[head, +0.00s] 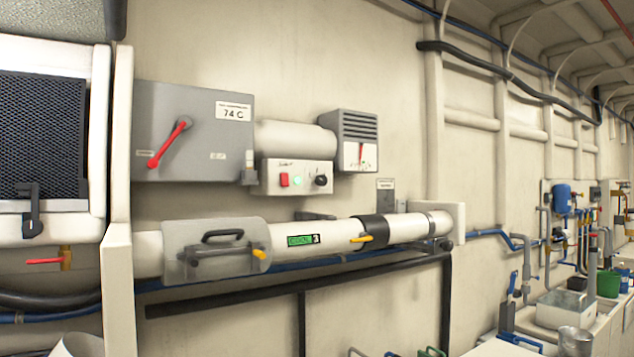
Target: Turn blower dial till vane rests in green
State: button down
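A white control box (297,177) is fixed to the wall under a pale cylinder. It carries a red switch (284,180), a lit green lamp (297,181) and a black round dial (320,180). To its right is a grey louvred housing (355,126) with a white gauge window (349,157). A thin red vane (361,155) stands near upright in the window, right of its middle. A green zone cannot be made out at this size. My gripper is not in this view.
A grey box with a red lever (169,143) and a "74 C" label (233,112) is left of the control box. Below runs a white pipe (335,237) with a clear cover (213,250) and yellow handles. A cluttered bench stands at right.

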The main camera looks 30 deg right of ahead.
aim_at(320, 180)
jog(key=z, duration=1.15)
jog(key=k, duration=0.75)
jog(key=u, duration=0.85)
jog(key=i, duration=0.5)
jog(key=z, duration=0.05)
